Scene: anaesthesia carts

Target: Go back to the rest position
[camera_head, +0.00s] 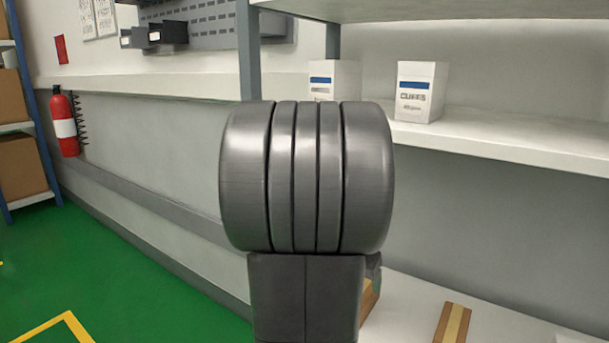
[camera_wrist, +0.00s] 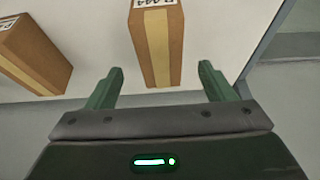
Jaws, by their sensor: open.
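My gripper (camera_wrist: 160,82) shows in the wrist view with its two green fingers spread apart and nothing between them. A brown box with a tan stripe and a white label (camera_wrist: 157,45) stands on a white shelf just beyond the fingertips, apart from them as far as I can see. In the head view my own dark grey arm fills the middle and hides the gripper and part of the shelving.
A second brown box (camera_wrist: 38,52) is at the left in the wrist view. In the head view, two white cartons (camera_head: 421,91) stand on the upper shelf (camera_head: 500,140). A fire extinguisher (camera_head: 64,122) hangs on the wall. Green floor (camera_head: 120,260) is clear at left.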

